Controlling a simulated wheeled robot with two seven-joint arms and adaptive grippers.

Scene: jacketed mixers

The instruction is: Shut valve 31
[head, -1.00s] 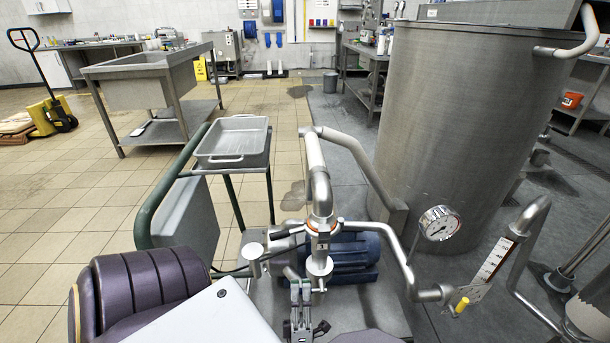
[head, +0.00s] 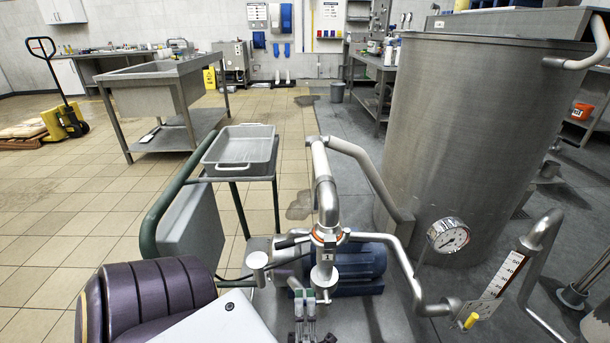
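An upright steel pipe with a valve body (head: 325,275) stands just ahead of me, low in the middle of the head view. A small white number tag (head: 327,257) sits below an orange ring on it; I cannot read 31 on it for sure. A short capped steel cylinder (head: 257,264) stands left of the valve body, with a thin dark rod beside it. My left gripper (head: 305,301) is at the bottom, in front of the valve body. Its fingers are close together, and I cannot tell whether they touch anything. My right gripper is not in view.
A blue motor (head: 355,268) lies behind the pipe. A trolley tray (head: 240,148) stands behind left. Tiled floor at left is open.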

